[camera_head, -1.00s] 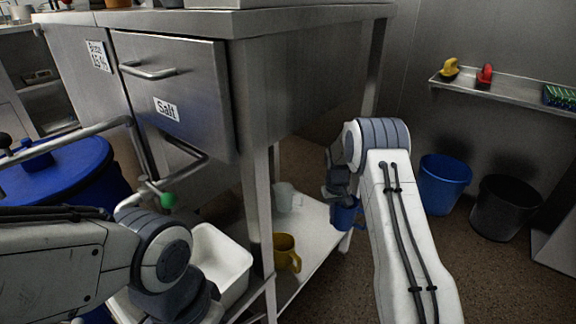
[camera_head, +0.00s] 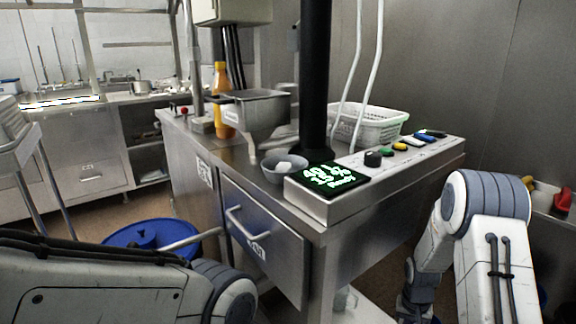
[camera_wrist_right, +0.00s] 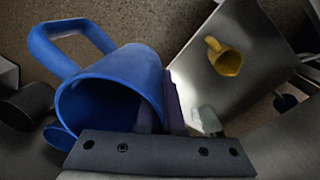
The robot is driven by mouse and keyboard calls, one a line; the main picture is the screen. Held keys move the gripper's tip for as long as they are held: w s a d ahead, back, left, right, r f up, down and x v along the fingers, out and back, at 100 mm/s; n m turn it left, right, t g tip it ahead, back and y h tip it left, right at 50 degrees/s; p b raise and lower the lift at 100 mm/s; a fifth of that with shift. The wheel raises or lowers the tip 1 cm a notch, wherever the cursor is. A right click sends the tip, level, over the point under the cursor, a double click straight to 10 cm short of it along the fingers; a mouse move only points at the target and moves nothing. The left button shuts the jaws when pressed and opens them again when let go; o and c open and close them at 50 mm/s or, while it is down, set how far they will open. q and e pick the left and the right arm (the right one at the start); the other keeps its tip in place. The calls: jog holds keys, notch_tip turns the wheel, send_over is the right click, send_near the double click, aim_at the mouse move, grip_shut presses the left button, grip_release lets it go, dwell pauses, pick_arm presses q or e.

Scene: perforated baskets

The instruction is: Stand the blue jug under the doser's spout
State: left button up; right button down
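The blue jug (camera_wrist_right: 110,95) fills the left of the right wrist view, with its handle at the upper left. My right gripper (camera_wrist_right: 162,105) is shut on the jug's wall near the rim, one finger inside the mouth. In the head view, the right arm hangs at the lower right beside the counter; its gripper and the jug are mostly hidden there. A steel hopper (camera_head: 262,108) with a narrowing lower end, apparently the doser, stands on the counter. A grey bowl (camera_head: 285,168) with something white stands in front of it. My left gripper is out of view.
A lit display unit (camera_head: 328,182) and black column stand right of the bowl. A white basket (camera_head: 370,126) and an orange bottle (camera_head: 222,105) are behind. A salt drawer (camera_head: 262,240) is below. In the wrist view, a yellow jug (camera_wrist_right: 228,62) is on the lower shelf.

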jog(key=s+a+r+m+p, duration=0.1)
jog(key=s+r+p, duration=0.3)
jog(key=r+p, duration=0.35)
jog(key=s+a+r+p, duration=0.1)
jog(key=s+r+p, duration=0.3)
jog(key=r+p, duration=0.3)
pick_arm(q)
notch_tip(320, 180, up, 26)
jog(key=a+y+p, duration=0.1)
jog(key=p, duration=0.8)
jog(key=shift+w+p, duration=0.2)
jog(key=shift+p, duration=0.15)
pick_arm(e)
jog(key=a+r+n, duration=0.2)
jog(key=a+r, duration=0.3)
jog(key=r, duration=0.2)
jog(key=w+a+r+n, duration=0.1)
jog(key=a+r+n, duration=0.2)
jog(key=r, duration=0.4)
jog(key=shift+w+a, duration=0.3)
jog(key=shift+a, duration=0.55)
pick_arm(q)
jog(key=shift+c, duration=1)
pick_arm(e)
jog(key=shift+d, duration=0.2)
